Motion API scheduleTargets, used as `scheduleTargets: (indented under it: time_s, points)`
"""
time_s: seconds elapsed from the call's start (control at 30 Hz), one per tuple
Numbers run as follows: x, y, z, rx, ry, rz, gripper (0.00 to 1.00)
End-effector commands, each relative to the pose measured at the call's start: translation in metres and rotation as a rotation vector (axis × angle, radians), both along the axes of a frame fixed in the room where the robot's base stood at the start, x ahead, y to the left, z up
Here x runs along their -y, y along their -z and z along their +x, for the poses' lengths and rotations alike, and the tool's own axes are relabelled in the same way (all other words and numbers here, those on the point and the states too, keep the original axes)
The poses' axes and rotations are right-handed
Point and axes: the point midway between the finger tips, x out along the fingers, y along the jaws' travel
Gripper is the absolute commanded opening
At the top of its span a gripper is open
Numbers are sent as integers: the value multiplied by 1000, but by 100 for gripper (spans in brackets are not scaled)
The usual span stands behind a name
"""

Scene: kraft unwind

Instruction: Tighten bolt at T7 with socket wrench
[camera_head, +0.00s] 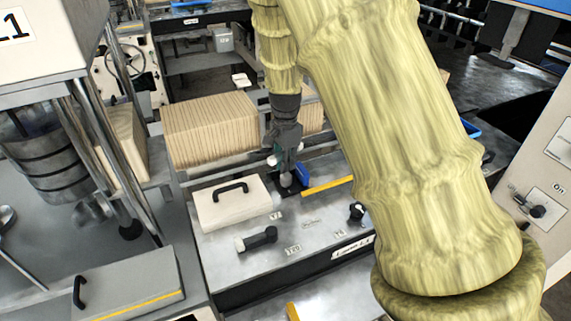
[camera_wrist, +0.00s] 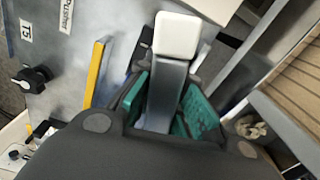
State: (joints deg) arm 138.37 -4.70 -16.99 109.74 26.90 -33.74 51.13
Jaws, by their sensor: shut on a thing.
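My gripper (camera_head: 287,180) points down at the far edge of the grey machine panel (camera_head: 300,235). In the wrist view its teal-padded fingers (camera_wrist: 168,108) are shut on a grey bar with a white end (camera_wrist: 176,36). I cannot tell whether this bar is the socket wrench. In the head view a small white part and a blue part (camera_head: 303,172) show beside the fingers. Small labels lie on the panel, one perhaps reading T7 (camera_head: 276,216). The bolt itself cannot be made out; my gripper may hide it.
A cream block with a black handle (camera_head: 232,200) and a black lever (camera_head: 257,239) are left of my gripper. A yellow strip (camera_head: 328,186) and a black knob (camera_head: 356,211) are to the right. Stacked kraft sheets (camera_head: 210,130) stand close behind.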

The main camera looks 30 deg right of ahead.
Motion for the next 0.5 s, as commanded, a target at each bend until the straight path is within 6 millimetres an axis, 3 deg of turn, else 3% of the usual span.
scheduleTargets:
  time_s: [0.5]
  points:
    - [0,-24,0,1,0,0,0]
